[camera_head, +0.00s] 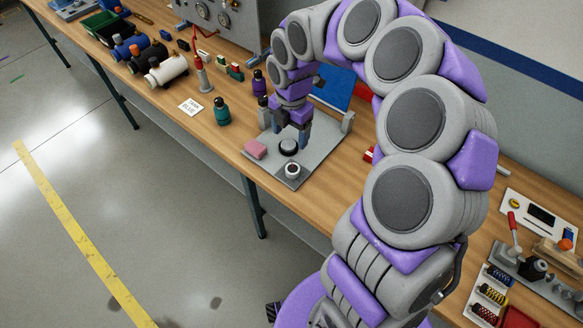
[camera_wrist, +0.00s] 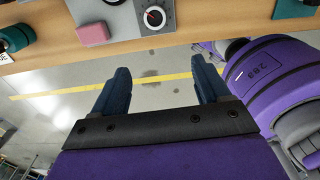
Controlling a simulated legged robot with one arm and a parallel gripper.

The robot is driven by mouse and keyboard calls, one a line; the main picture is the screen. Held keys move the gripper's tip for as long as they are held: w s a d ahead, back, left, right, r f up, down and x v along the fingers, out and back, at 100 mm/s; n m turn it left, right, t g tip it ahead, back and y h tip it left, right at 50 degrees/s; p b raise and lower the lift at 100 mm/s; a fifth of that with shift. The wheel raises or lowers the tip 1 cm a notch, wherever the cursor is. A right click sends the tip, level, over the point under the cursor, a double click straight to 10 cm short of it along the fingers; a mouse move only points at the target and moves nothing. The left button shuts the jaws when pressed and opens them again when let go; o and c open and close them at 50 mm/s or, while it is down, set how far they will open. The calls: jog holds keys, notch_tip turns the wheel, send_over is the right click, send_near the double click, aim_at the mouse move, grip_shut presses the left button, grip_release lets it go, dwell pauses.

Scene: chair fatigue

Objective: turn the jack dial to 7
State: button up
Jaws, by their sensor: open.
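A small round dial (camera_head: 292,170) with a pale face sits at the front corner of a grey plate (camera_head: 318,152) on the bench. In the wrist view the dial (camera_wrist: 154,17) shows a black centre and a red mark; its numbers are too small to read. My gripper (camera_head: 291,133) points down over the plate, just behind the dial and close to a black round part (camera_head: 288,148). In the wrist view my gripper (camera_wrist: 160,78) has its two dark fingers wide apart with nothing between them.
A pink block (camera_head: 255,149) lies on the plate's left side. A teal bottle (camera_head: 221,112) and a purple one (camera_head: 259,82) stand to the left. A blue panel (camera_head: 335,88) rises behind. A red-lever device (camera_head: 513,235) is at far right. The bench's front edge is close.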

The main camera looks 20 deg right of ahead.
aim_at(293, 168)
jog(key=f+b, duration=0.1)
jog(key=f, duration=0.5)
jog(key=w+d+f+n+b, duration=0.1)
jog(key=f, duration=0.6)
jog(key=w+f+n, duration=0.1)
jog(key=f, duration=0.5)
jog(key=shift+d+f+b, duration=0.15)
jog(key=shift+f+b, duration=0.1)
jog(key=shift+b, duration=0.15)
jog(key=c, duration=1)
jog(key=shift+c, duration=0.2)
